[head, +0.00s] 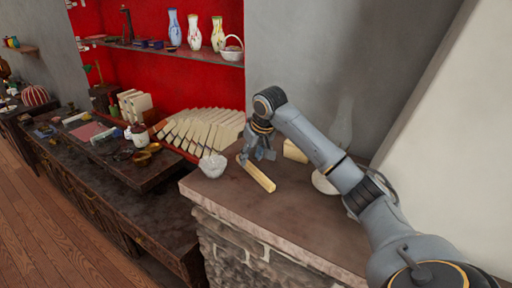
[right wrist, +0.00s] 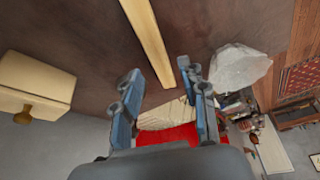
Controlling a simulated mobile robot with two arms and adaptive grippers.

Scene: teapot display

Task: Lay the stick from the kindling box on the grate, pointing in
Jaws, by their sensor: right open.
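A pale wooden stick (head: 259,177) lies on the dark top of a stone-fronted counter (head: 225,190). It also shows in the right wrist view (right wrist: 148,38), with its near end between my fingertips in the picture. My right gripper (head: 257,155) is open and empty, pointing down over the stick's far end; I cannot tell if it touches it. A cream box-like block (head: 295,152) stands partly behind my arm; in the right wrist view it (right wrist: 38,82) has a brass knob. I cannot tell whether it is the kindling box. No grate is recognisable. My left gripper is not in view.
A white faceted bowl (head: 213,166) stands close left of the stick. A white dish (head: 325,183) sits partly behind my right arm. A lower dark table (head: 150,175) with many small items lies to the left. The counter's front right is clear.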

